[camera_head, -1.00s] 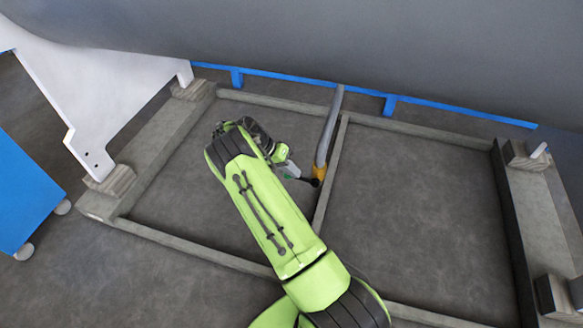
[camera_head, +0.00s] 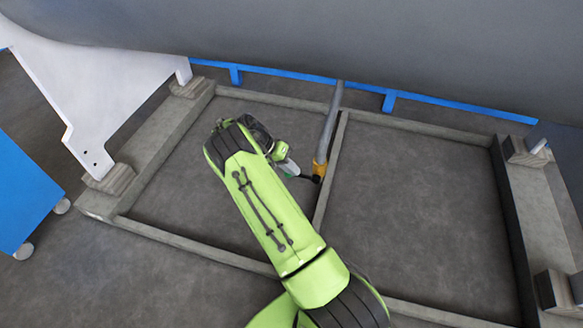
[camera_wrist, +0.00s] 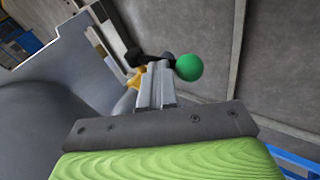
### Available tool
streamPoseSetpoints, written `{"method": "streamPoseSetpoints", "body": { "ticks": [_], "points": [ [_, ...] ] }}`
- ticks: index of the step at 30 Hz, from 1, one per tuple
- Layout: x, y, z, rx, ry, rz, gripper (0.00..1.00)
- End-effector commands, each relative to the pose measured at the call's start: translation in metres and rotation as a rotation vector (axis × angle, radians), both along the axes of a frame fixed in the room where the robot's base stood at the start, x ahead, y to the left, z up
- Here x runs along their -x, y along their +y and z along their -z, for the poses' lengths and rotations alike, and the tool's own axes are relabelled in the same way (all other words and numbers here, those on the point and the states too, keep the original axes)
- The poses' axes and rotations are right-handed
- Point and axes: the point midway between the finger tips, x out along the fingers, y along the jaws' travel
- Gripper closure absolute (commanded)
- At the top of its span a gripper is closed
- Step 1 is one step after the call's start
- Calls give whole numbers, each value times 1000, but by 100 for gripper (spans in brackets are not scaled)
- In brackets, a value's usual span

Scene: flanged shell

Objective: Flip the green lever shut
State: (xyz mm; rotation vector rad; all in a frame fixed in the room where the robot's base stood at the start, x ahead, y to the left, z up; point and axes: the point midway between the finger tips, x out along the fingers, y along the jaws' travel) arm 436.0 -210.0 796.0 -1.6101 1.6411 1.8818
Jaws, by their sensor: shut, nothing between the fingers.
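The lever's green ball knob (camera_wrist: 189,67) shows in the wrist view, just right of the fingertips. Its dark arm (camera_wrist: 150,60) runs left from the knob behind the fingertips, towards a yellow fitting (camera_wrist: 135,78). My gripper (camera_wrist: 158,68) is shut and empty, its tips close beside the knob; I cannot tell whether they touch. In the head view, my gripper (camera_head: 300,174) is just left of the yellow fitting (camera_head: 319,168) at the lower end of a grey pipe (camera_head: 329,125). The knob is mostly hidden there.
A large grey shell (camera_head: 330,45) hangs over the back. A wooden floor frame (camera_head: 240,264) with a middle beam surrounds the work spot. A white support (camera_head: 105,95) and a blue cart (camera_head: 22,190) stand at the left. The right bay's floor (camera_head: 415,210) is clear.

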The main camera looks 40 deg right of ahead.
Motion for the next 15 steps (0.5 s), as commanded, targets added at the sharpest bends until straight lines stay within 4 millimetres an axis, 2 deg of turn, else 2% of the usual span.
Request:
{"method": "streamPoseSetpoints", "body": {
  "ticks": [5, 15],
  "points": [
    [5, -5, -45, 4, -6, 3, 100],
    [-33, 37, -97, 9, -11, 0, 100]
  ]
}}
